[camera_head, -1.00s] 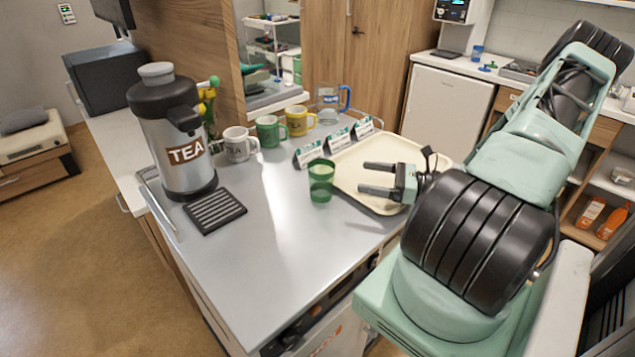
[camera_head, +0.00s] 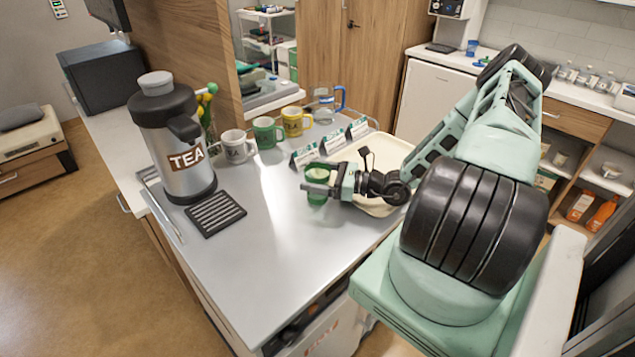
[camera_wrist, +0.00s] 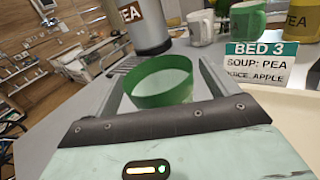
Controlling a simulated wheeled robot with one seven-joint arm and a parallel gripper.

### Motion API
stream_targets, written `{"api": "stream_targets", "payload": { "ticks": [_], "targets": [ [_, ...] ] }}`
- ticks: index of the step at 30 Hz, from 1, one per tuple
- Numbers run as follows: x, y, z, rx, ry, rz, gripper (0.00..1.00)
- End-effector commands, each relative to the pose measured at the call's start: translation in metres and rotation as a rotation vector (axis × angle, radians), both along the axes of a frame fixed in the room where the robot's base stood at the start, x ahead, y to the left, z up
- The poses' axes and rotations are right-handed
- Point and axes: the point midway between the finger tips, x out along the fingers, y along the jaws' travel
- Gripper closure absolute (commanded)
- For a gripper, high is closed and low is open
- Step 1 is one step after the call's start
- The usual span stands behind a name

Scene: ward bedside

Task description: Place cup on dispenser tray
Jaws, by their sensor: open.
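A green cup (camera_head: 317,200) stands upright on the grey counter, just left of the cream tray. My gripper (camera_head: 318,182) is open, with its fingers on either side of the cup. In the wrist view the cup (camera_wrist: 162,82) sits between the two fingers of my gripper (camera_wrist: 160,85); I cannot tell whether they touch it. The dispenser tray (camera_head: 216,213), a black slatted grille, lies in front of the tea dispenser (camera_head: 175,140). In the wrist view the grille is largely hidden behind the left finger and the cup.
White (camera_head: 237,146), green (camera_head: 266,132) and yellow mugs (camera_head: 294,121) stand along the back, with a clear jug (camera_head: 325,102) beyond. Bed cards (camera_head: 305,157) stand along the cream tray (camera_head: 378,147). The counter (camera_head: 270,240) between cup and grille is clear.

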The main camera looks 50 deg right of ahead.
Motion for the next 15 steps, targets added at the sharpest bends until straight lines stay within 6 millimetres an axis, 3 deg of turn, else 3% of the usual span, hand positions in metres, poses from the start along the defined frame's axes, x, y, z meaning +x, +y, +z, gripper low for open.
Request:
{"api": "stream_targets", "payload": {
  "ticks": [6,11,15],
  "targets": [
    [0.0006,0.0002,-0.0007,0.0,0.0,0.0,0.13],
    [0.0005,0.0001,-0.0006,0.0,0.0,0.0,0.58],
    [0.0004,0.0,-0.0004,0.0,0.0,0.0,0.66]
  ]
}}
